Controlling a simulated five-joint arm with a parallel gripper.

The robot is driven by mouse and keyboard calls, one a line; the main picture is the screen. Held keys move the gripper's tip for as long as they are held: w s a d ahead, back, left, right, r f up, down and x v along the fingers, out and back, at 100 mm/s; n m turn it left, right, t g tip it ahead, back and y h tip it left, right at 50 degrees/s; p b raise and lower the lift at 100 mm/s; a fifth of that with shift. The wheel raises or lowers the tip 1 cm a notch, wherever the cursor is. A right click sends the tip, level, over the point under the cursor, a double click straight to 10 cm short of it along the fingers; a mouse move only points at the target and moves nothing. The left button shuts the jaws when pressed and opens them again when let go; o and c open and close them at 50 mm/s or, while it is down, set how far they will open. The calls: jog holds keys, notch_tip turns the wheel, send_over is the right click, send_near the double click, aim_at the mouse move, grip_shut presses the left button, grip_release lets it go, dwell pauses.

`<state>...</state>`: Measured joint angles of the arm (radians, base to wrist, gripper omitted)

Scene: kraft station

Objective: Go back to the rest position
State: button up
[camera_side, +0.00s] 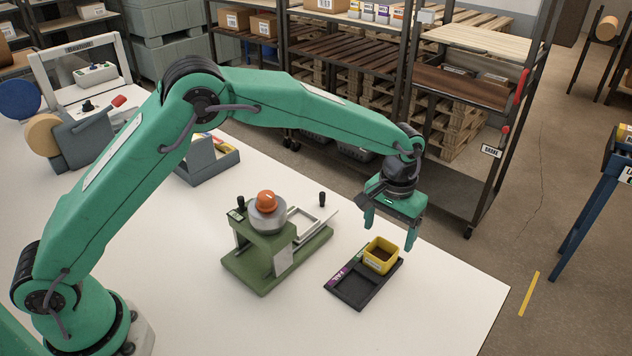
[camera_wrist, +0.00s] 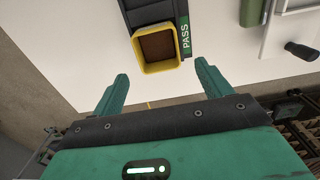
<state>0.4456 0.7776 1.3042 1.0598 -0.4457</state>
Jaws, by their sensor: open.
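My gripper (camera_side: 390,232) is open above the right end of the white table, with nothing between its fingers. In the wrist view its two green fingers (camera_wrist: 160,82) are spread apart. A yellow bin (camera_side: 381,254) with a brown inside stands in the far compartment of a dark tray (camera_side: 352,291). My gripper is above and beside this bin, and they look apart in the wrist view. The yellow bin (camera_wrist: 156,48) shows there just beyond the fingertips, next to a green PASS label (camera_wrist: 185,38). The near compartment, by a purple FAIL label (camera_side: 337,277), is empty.
A green press-like fixture (camera_side: 265,252) with an orange knob (camera_side: 266,199) stands left of the tray under my arm. A grey holder (camera_side: 207,160) and a tape dispenser (camera_side: 75,135) stand farther back. Shelving (camera_side: 440,90) rises behind the table. The table's front right (camera_side: 440,310) is clear.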

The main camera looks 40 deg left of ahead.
jog(key=shift+r, duration=1.55)
jog(key=s+a+r+t, duration=0.3)
jog(key=s+a+r, duration=0.8)
jog(key=a+r, duration=0.45)
jog(key=s+a+t, duration=0.1)
jog(key=s+a, duration=0.3)
jog(key=s, duration=0.5)
jog(key=s+a+t, duration=0.1)
jog(key=s+a, duration=0.4)
jog(key=s, duration=0.4)
jog(key=shift+f+t, duration=0.3)
jog(key=shift+f, duration=0.05)
